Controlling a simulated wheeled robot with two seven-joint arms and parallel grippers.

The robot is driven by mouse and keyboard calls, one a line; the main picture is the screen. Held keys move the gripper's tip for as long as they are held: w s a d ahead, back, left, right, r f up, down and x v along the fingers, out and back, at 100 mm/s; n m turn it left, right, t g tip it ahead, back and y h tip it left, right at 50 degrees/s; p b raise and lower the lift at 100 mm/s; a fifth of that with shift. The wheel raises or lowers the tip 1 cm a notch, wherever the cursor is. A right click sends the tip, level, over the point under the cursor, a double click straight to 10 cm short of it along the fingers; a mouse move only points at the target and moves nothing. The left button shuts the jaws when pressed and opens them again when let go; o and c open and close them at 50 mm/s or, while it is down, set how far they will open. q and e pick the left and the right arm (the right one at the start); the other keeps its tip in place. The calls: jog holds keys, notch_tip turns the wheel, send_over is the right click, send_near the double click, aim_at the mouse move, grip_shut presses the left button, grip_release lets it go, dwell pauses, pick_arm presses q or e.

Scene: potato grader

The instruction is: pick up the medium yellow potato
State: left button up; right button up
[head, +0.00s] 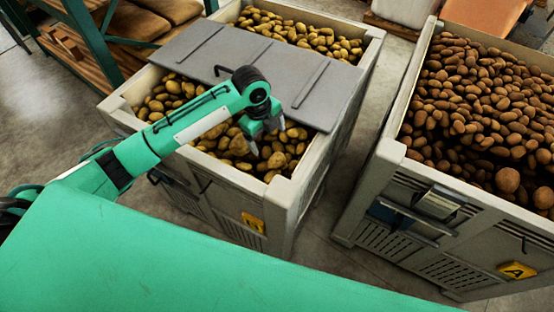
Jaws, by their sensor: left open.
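Yellow potatoes (277,160) fill the left grey crate (293,190), which bears a yellow label. Several are of similar size, so I cannot tell which one is the medium one. My left gripper (266,146) is open, pointing down over the front part of this crate, just above or at the potatoes. I cannot tell whether its fingers touch one. The gripper and arm hide some potatoes behind them. My right gripper is not in view.
A grey lid panel (262,65) lies across the middle of the left crate. A second crate (400,158), labelled A, holds brown potatoes (480,105) on the right. A floor gap separates the crates. A shelf rack (95,45) stands at the back left.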

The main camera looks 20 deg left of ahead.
aim_at(276, 158)
pick_arm(q)
jog(key=f, duration=0.2)
jog(key=f+p, duration=0.1)
jog(key=f, duration=0.2)
jog(key=d+f, duration=0.1)
jog(key=f, duration=0.1)
jog(key=shift+w+d+f+p, duration=0.1)
jog(key=shift+w+f+p, duration=0.1)
jog(key=shift+w+p, duration=0.1)
jog(key=shift+d+f+p, duration=0.15)
jog(key=shift+f+p, duration=0.35)
jog(key=shift+f, duration=0.05)
jog(key=f, duration=0.1)
jog(key=f+p, duration=0.1)
jog(key=f, duration=0.1)
jog(key=shift+w+d, duration=0.25)
jog(key=shift+w, duration=0.05)
jog(key=shift+f, duration=0.5)
jog(key=c, duration=1)
jog(key=shift+c, duration=0.5)
